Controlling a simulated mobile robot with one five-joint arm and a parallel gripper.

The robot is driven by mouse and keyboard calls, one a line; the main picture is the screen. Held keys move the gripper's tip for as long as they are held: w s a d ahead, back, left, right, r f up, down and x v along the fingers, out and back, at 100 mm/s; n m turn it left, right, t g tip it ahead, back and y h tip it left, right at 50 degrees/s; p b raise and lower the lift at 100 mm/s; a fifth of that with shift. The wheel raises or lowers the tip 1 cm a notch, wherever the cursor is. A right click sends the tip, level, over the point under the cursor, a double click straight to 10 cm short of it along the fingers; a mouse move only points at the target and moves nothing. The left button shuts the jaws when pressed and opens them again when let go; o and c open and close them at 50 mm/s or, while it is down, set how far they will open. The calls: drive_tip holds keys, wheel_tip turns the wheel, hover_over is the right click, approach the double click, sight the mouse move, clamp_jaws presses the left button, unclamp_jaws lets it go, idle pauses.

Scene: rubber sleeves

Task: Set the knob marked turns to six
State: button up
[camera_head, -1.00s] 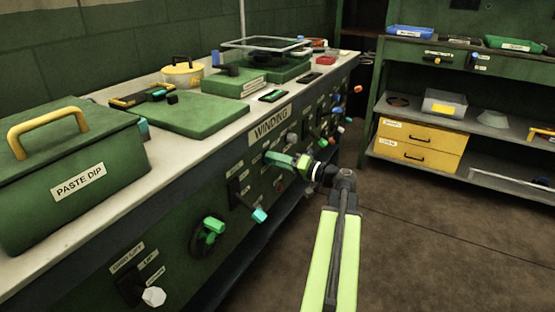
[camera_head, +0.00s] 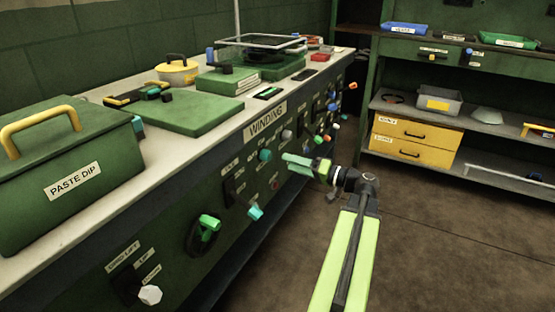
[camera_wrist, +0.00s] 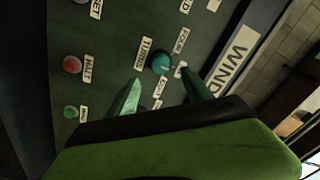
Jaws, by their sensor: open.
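The turns knob (camera_wrist: 161,63) is a round teal knob on the dark green panel, beside a white label reading TURNS (camera_wrist: 146,52) in the wrist view. Several small white labels surround it; their wording is hard to read, and I cannot tell which one the knob points at. The knob also shows in the head view (camera_head: 265,155), left of my gripper (camera_head: 297,162). My gripper is open and empty. In the wrist view its green fingertips (camera_wrist: 161,77) stand apart on either side of the knob's line, short of it and not around it.
A red button (camera_wrist: 72,64) and a small green one (camera_wrist: 70,111) sit on the panel. A teal-tipped lever (camera_head: 255,212), a green handle (camera_head: 207,230) and a white knob (camera_head: 150,295) stick out nearer me. The floor (camera_head: 440,230) to the right is clear.

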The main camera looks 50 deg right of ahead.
drive_tip(key=v, duration=0.9)
drive_tip(key=shift+s, duration=0.1)
idle(0.3)
